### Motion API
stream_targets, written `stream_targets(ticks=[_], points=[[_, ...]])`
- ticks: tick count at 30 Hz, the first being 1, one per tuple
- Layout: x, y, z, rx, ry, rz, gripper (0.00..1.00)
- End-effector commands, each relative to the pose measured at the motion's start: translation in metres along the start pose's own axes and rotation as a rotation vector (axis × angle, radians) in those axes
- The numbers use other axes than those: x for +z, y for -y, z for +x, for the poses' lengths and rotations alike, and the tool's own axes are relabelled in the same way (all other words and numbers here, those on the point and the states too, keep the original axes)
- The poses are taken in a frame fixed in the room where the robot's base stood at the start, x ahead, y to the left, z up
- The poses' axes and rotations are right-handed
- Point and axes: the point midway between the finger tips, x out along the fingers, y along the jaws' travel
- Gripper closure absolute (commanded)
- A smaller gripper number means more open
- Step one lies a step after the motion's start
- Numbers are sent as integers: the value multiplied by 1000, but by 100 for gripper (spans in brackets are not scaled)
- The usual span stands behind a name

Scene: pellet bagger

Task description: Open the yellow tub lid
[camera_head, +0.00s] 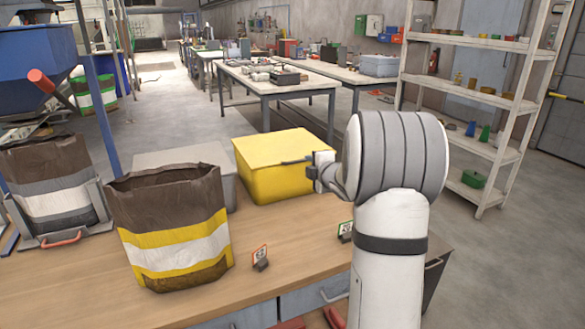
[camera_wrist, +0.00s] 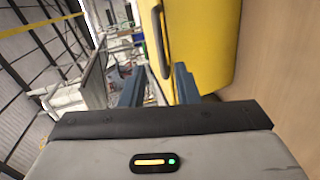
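The yellow tub (camera_head: 272,180) stands on the wooden bench, right of the bags. Its lid (camera_head: 268,148) lies flat on it and looks closed. A dark bar handle (camera_head: 297,161) shows at the lid's right side. My gripper (camera_head: 316,172) is right beside this handle, partly hidden by my wrist. In the wrist view my gripper (camera_wrist: 160,70) is open, with its two fingers apart. The handle (camera_wrist: 160,38) shows against the yellow tub (camera_wrist: 212,45), lined up with the gap between the fingertips. I cannot tell whether they touch it.
A brown bag with yellow and white bands (camera_head: 178,235) stands on the bench (camera_head: 205,300) left of the tub. A grey box (camera_head: 190,160) is behind it. A white shelf rack (camera_head: 500,100) stands at right.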

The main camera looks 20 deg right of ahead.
Motion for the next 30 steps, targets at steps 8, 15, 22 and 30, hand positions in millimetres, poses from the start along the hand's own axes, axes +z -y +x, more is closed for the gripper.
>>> stream_targets(ticks=[8, 15, 22, 30], points=[[5, 4, 27, 35, -47, -70, 72], [3, 2, 65, 35, -46, -67, 72], [3, 2, 85, 34, -44, -66, 72], [3, 2, 86, 34, -43, -66, 72]])
